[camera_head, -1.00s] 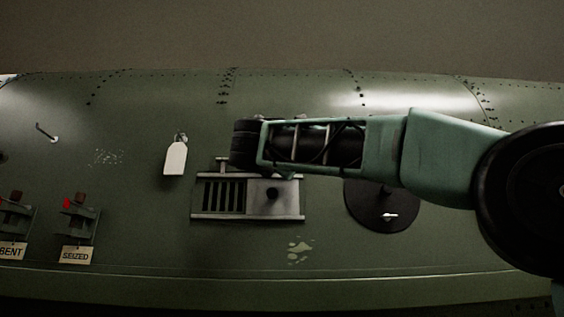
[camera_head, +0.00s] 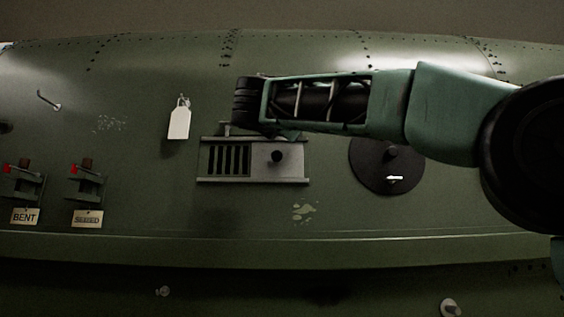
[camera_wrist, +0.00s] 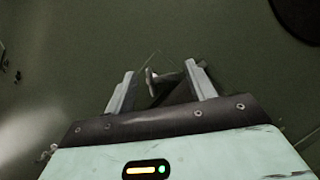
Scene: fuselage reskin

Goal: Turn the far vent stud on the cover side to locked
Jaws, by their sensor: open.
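The grey vent (camera_head: 205,160) has dark louvres on its left and a plain cover plate (camera_head: 295,163) with a dark round knob (camera_head: 277,156) on its right. My arm crosses above the vent in the head view and hides part of its top edge; my fingertips are hidden there. In the wrist view my gripper (camera_wrist: 163,79) is open, with its two fingers apart. A small pale stud-like piece (camera_wrist: 151,76) and a dark angular shape show between the fingers. I cannot tell whether either finger touches them, nor which vent stud this is.
A dark disc (camera_head: 372,176) with a pale handle (camera_head: 395,179) sits right of the vent. A white tag (camera_head: 179,124) hangs to its left. Brackets labelled BENT (camera_head: 25,216) and SEIZED (camera_head: 87,218) are farther left.

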